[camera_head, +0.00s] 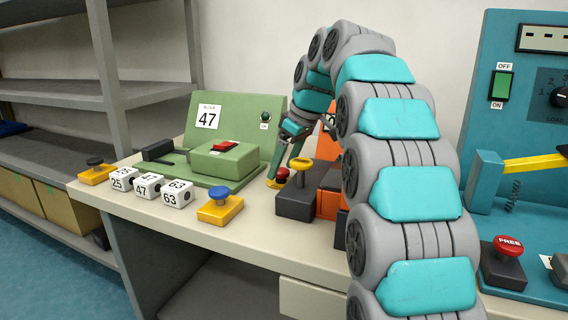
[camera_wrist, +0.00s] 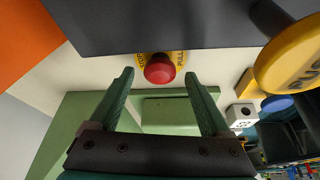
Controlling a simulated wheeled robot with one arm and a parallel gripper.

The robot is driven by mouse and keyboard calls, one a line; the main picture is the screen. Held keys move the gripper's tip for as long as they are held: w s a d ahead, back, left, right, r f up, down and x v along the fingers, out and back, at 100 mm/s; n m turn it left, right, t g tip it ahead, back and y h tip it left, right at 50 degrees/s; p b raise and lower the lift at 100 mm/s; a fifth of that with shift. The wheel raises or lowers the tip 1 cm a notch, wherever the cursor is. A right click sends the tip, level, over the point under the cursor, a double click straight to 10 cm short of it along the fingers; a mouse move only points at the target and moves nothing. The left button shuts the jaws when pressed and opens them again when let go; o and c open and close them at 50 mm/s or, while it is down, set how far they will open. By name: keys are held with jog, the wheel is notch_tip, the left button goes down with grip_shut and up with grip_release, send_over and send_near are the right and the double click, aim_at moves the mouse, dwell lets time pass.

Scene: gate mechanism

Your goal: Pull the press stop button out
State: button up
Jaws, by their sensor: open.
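A red round stop button (camera_head: 282,173) on a yellow base sits on the table, between the green press and a dark block. In the wrist view the red button (camera_wrist: 160,70) shows on a yellow plate lettered "STOP" and "PULL". In the wrist view my gripper (camera_wrist: 159,75) is open, with one finger to each side of the button in the picture. I see gaps between the fingers and the button. Whether the fingertips reach down to its height I cannot tell.
A dark block with a yellow knob (camera_head: 301,163) and an orange unit (camera_head: 327,190) stand close on the right. The green press (camera_head: 225,160) is on the left. A red "PRES" button (camera_head: 508,246) is at the far right. Numbered cubes (camera_head: 148,186) line the front edge.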

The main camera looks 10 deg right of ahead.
grip_shut()
dwell(0.6)
dwell(0.3)
